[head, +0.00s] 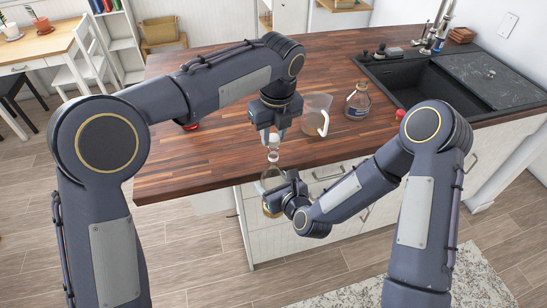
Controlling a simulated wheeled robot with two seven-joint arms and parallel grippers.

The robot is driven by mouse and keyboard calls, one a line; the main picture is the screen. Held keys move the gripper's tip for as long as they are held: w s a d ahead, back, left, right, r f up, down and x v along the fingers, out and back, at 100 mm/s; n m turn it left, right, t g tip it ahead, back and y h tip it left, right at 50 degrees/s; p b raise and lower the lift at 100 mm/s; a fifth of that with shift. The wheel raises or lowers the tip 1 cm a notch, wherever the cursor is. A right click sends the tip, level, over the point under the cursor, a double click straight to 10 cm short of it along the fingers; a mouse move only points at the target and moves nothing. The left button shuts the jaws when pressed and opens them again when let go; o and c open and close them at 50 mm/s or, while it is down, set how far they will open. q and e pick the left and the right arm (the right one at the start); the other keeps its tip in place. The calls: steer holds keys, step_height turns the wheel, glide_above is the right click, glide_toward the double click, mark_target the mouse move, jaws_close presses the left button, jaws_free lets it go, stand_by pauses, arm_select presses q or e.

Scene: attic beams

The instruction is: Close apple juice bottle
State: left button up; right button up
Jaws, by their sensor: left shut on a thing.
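The apple juice bottle (272,177), clear with amber liquid low in it, is upright in front of the counter's front edge. My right gripper (278,190) is at its body and appears shut on it, though its fingers are partly hidden. My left gripper (270,135) points down from above the bottle's neck. It is shut on a small white cap (274,139), just above the bottle mouth.
On the wooden counter (220,160) stand a clear jug (316,114) and another bottle with brown liquid (357,103), right of my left gripper. A dark sink (435,88) is at the right. A red object (400,114) shows beside my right arm.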

mark_target(272, 138)
steer(key=shift+r, duration=0.1)
arm_select(q)
steer(key=shift+f, duration=0.9)
steer(key=shift+f, duration=0.5)
arm_select(e)
steer(key=c, duration=0.5)
arm_select(q)
steer(key=m, duration=0.6)
steer(key=shift+a+f+h, duration=0.1)
steer(key=shift+h, duration=0.3)
arm_select(e)
steer(key=shift+o, duration=0.2)
arm_select(q)
steer(key=m, duration=0.4)
steer(key=shift+h, duration=0.3)
steer(key=m, duration=0.3)
